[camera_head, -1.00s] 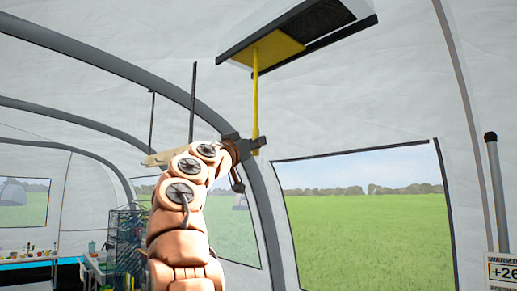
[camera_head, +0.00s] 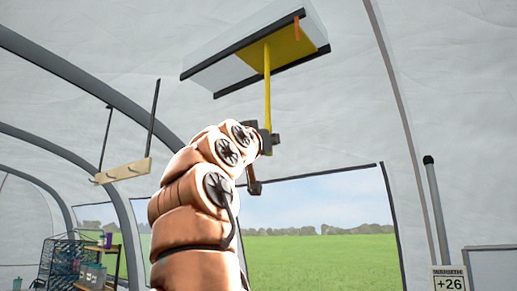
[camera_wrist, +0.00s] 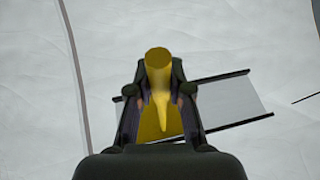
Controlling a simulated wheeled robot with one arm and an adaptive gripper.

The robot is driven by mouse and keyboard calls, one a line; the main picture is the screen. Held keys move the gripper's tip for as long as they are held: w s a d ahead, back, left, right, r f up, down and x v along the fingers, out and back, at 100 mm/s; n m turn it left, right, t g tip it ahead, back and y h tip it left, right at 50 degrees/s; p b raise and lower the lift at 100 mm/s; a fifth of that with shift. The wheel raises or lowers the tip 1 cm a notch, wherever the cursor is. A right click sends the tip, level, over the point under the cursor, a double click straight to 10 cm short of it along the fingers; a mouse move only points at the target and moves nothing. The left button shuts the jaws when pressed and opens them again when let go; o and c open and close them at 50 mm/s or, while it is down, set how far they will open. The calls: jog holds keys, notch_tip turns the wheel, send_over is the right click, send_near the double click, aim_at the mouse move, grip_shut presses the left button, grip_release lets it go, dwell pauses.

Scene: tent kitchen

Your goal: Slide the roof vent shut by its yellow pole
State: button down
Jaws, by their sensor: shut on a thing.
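The roof vent (camera_head: 222,76) is a pale frame with dark rails on the sloping tent roof. Its yellow panel (camera_head: 282,50) sits toward the right end, and a pale section lies to its left. No dark opening shows beside the panel now. The yellow pole (camera_head: 267,95) hangs down from the panel. My gripper (camera_head: 267,143) is shut on the pole near its lower end. In the wrist view the pole (camera_wrist: 158,62) stands between both fingers of my gripper (camera_wrist: 155,92), with the yellow panel (camera_wrist: 150,125) behind it. The fingers partly hide the panel.
An orange tag (camera_head: 296,28) shows at the vent's right end. A wooden bar (camera_head: 122,171) hangs on dark straps at left. A rack (camera_head: 60,262) is at lower left. Air around the pole is clear.

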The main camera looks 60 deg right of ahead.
jog(key=shift+s, duration=0.2)
jog(key=c, duration=1.1)
grip_release()
jog(key=shift+s, duration=0.1)
jog(key=shift+o, duration=0.2)
jog(key=shift+a, duration=0.25)
jog(key=w+v, duration=0.1)
jog(key=v, duration=1)
jog(key=shift+s+a, duration=0.25)
jog(key=shift+s, duration=0.2)
jog(key=shift+f, duration=0.1)
